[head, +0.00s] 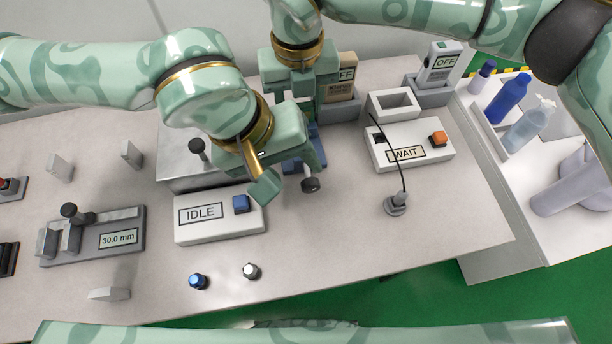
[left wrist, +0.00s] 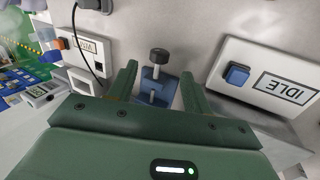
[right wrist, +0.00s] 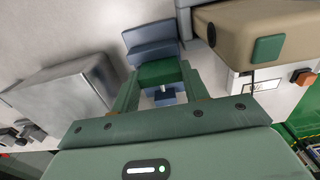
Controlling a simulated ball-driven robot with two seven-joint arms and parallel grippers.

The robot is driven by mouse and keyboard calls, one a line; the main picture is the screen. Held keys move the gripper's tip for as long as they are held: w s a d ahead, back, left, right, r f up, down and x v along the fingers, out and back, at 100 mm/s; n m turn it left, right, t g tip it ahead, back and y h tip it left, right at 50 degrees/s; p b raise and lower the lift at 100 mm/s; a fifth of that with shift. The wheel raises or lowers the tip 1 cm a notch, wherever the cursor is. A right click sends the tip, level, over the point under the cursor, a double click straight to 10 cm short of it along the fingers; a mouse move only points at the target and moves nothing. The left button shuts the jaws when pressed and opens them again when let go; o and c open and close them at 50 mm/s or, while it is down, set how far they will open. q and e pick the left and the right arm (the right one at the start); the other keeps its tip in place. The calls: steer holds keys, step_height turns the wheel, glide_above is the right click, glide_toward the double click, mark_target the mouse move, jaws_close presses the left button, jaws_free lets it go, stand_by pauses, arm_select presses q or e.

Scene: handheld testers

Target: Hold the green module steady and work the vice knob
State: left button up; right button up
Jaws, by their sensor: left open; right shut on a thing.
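The blue vice (left wrist: 156,86) shows in the left wrist view with its dark knob (left wrist: 159,56) on a screw. In the head view the knob (head: 310,185) pokes out beside my left gripper (head: 290,174). My left gripper is open and empty, its fingers to either side of the vice screw in its wrist view. My right gripper (right wrist: 160,76) is shut on the green module (right wrist: 159,72), which sits at the blue vice (right wrist: 150,40). In the head view my grippers hide the module and most of the vice.
A white IDLE box (head: 220,222) with a blue button stands close to the left gripper. A WAIT box (head: 408,148) and a cabled plug (head: 396,203) are to the right. A tan tester (right wrist: 245,35) stands beside the right gripper. The front right of the table is clear.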

mark_target(308, 183)
arm_select(q)
steer(key=x, duration=0.6)
steer(key=c, duration=1)
steer(key=shift+d+y, duration=0.1)
steer(key=shift+y, duration=0.2)
